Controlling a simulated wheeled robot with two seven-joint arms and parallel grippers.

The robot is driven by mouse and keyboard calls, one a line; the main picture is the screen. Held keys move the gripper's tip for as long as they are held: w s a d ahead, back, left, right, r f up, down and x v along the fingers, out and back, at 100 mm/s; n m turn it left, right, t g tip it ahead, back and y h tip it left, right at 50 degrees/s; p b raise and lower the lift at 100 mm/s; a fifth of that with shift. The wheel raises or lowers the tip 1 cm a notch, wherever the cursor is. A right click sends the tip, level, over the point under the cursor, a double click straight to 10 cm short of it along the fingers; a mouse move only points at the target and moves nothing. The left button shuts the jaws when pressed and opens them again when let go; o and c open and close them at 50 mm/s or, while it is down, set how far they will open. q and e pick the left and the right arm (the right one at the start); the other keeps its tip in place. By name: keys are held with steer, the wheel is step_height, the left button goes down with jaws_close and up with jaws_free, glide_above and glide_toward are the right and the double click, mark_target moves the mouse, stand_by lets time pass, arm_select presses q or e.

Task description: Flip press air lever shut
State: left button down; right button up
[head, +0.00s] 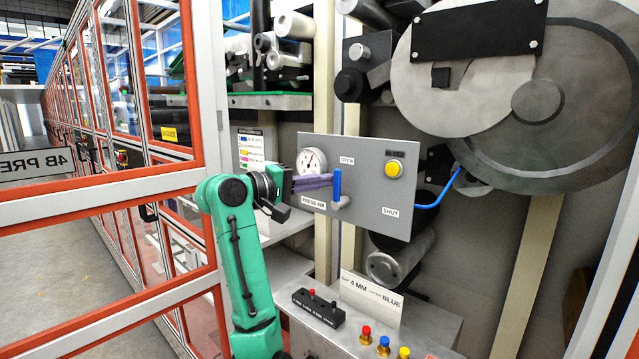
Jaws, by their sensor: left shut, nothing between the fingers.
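The press air lever (337,184) is a blue handle on a grey panel (368,190). It stands upright, pointing toward the OPEN label (347,160); the SHUT label (391,211) is to its lower right. Its pivot is at its lower end, on a pale pipe fitting (341,203). My left gripper (326,180), with purple fingers on a green arm, is shut and empty. Its fingertips are at the left side of the lever, very close or touching; I cannot tell which. My right gripper is not in view.
A pressure gauge (311,162) sits just behind my left fingers. A yellow button (393,169) is on the panel's right, and a blue hose (440,193) leaves its right edge. A large grey wheel (595,100) stands at the upper right. Below is a ledge with coloured knobs (383,343) and a sign (371,297).

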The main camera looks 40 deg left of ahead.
mark_target(337, 186)
arm_select(q)
steer(key=shift+d, duration=0.1)
steer(key=d+m, duration=0.1)
steer(key=m+g+b, duration=0.1)
steer(key=m, duration=0.1)
steer(key=shift+d+r+y, duration=0.1)
steer(key=shift+d+y, duration=0.3)
steer(key=d+m, duration=0.1)
steer(key=m, duration=0.1)
steer(key=d+m+y, duration=0.1)
steer(key=m, duration=0.1)
steer(key=shift+d+f+g+b, duration=0.2)
steer(key=shift+g+b, duration=0.1)
steer(key=shift+b, duration=0.1)
steer(key=shift+d+f+m+y+b, duration=0.2)
steer(key=shift+d+f+m+y, duration=0.3)
steer(key=shift+m, duration=0.65)
steer(key=shift+d+f+m+y+b, duration=0.25)
steer(key=shift+d+f+m+y, duration=0.2)
steer(key=shift+m, duration=0.65)
steer(key=shift+d+f+m+y+b, duration=0.2)
steer(key=shift+d+f+m+y, duration=0.3)
steer(key=shift+m, duration=0.65)
steer(key=shift+d+r, duration=0.1)
steer(key=shift+w, duration=0.1)
